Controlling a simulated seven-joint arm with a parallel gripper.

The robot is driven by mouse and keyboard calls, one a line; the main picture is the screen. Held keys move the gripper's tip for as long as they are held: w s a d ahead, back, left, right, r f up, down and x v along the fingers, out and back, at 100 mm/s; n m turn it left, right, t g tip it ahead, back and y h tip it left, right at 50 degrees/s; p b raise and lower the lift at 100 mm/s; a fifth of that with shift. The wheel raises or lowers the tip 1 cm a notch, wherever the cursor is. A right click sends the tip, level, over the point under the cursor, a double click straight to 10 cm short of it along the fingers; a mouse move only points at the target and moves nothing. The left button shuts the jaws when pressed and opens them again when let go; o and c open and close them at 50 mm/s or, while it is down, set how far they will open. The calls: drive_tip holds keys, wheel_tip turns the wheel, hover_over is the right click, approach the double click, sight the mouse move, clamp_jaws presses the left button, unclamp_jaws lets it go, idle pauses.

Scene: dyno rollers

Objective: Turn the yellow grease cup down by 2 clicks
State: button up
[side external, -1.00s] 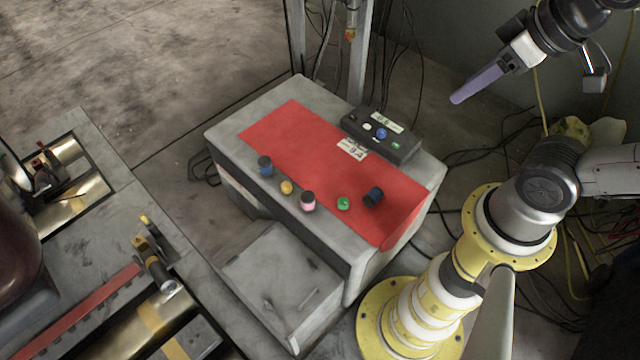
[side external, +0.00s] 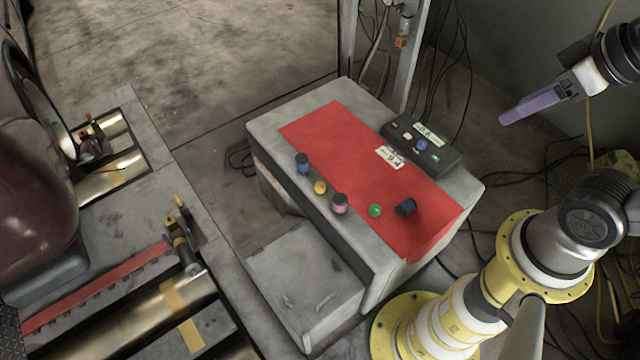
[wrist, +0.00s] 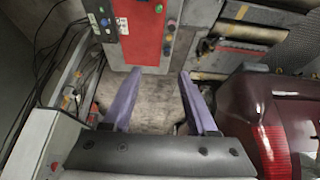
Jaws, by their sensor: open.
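The yellow grease cup (side external: 320,187) is a small round yellow piece near the front-left edge of the red-topped bench (side external: 268,128). It sits between a dark-capped blue piece (side external: 303,163) and a dark-capped pink piece (side external: 340,203). My gripper (side external: 505,118) is in the air at the right, well apart from the cup and beyond the control box.
A black control box (side external: 450,157) with coloured buttons stands at the bench's right rear. A lower grey box (side external: 305,275) adjoins the front. Cables hang behind.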

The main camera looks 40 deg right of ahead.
drive_tip(key=shift+o, duration=0.8)
drive_tip(key=w+r+n+t, duration=0.2)
drive_tip(key=w+r+n, duration=0.4)
drive_tip(key=r, duration=0.1)
drive_tip(key=n+g, duration=0.7)
drive_tip(key=n, duration=0.7)
hover_over(320, 185)
wheel_tip(320, 185, down, 52)
wheel_tip(320, 185, down, 14)
drive_tip(key=shift+r, duration=0.25)
